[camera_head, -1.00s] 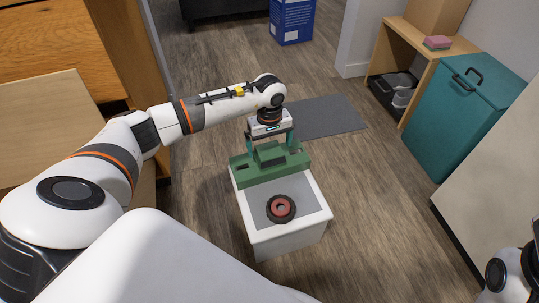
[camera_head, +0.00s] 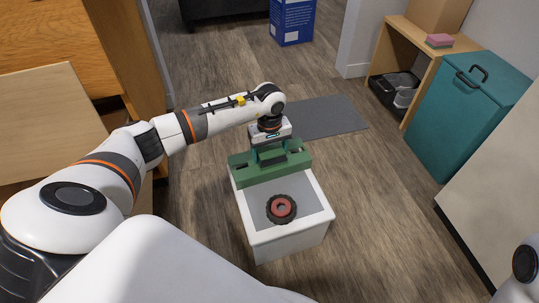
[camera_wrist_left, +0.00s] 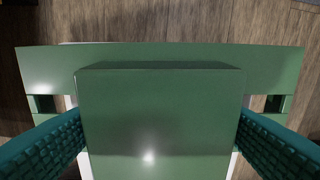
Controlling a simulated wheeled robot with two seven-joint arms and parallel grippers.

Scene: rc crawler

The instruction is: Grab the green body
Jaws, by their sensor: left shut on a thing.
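The green body (camera_head: 262,170) is a blocky part with a raised middle, lying at the far end of the white stand's grey top. My left gripper (camera_head: 270,153) comes down on it from above, shut on the raised middle. In the left wrist view the green body (camera_wrist_left: 160,115) fills the centre, with a teal textured finger on each side of its raised block. A slot shows near each end of the body. My right gripper is out of view; only a bit of my right arm shows at the lower right.
A black wheel with a red hub (camera_head: 281,209) lies on the white stand (camera_head: 290,245), nearer than the body. A teal bin (camera_head: 455,120) and a wooden shelf (camera_head: 425,58) are at right. Wooden drawers (camera_head: 50,110) are at left. A grey mat (camera_head: 325,116) lies behind the stand.

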